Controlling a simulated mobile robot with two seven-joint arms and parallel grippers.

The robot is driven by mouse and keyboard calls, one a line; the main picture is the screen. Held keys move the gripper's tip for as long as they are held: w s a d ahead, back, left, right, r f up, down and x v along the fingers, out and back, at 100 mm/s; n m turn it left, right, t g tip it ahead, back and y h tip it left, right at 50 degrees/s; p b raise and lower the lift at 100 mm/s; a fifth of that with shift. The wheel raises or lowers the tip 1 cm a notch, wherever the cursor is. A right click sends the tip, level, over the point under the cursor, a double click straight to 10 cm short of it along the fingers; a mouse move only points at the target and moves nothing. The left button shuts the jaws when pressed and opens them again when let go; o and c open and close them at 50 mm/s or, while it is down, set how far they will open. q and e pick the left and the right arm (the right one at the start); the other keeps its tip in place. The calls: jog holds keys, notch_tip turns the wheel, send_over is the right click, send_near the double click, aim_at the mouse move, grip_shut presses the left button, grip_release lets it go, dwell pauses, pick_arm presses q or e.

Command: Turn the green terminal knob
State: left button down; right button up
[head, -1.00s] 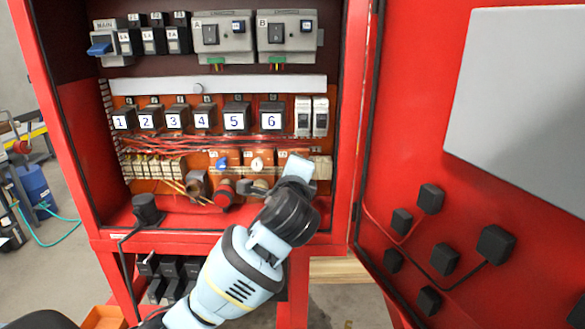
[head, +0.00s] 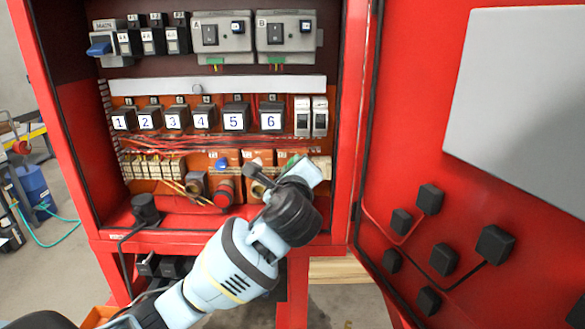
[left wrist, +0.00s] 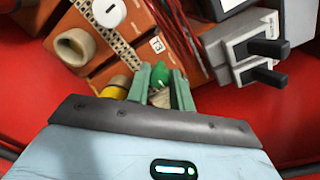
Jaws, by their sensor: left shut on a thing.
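The green terminal knob (left wrist: 160,75) shows in the left wrist view between the two finger plates of my left gripper (left wrist: 160,88). The gripper is shut on it, and the fingers cover its sides. The knob sits on an orange terminal block (left wrist: 145,50) in the lower part of the red cabinet. In the head view my left gripper (head: 298,164) reaches the right end of the lower terminal row, and its body hides most of the knob. My right gripper is in neither view.
A blue knob (head: 222,165) and a white knob (left wrist: 108,12) are on blocks to the left. A yellow ring (left wrist: 117,87) and a beige ring (left wrist: 75,46) lie close to the fingers. Grey switches (left wrist: 250,48) stand to the right. The open red door (head: 420,170) bounds the right side.

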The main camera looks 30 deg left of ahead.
pick_arm(q)
jog(key=shift+f, duration=0.15)
jog(key=c, duration=1.2)
grip_release()
jog(key=shift+c, duration=0.2)
jog(key=v, duration=0.8)
jog(key=shift+f, duration=0.1)
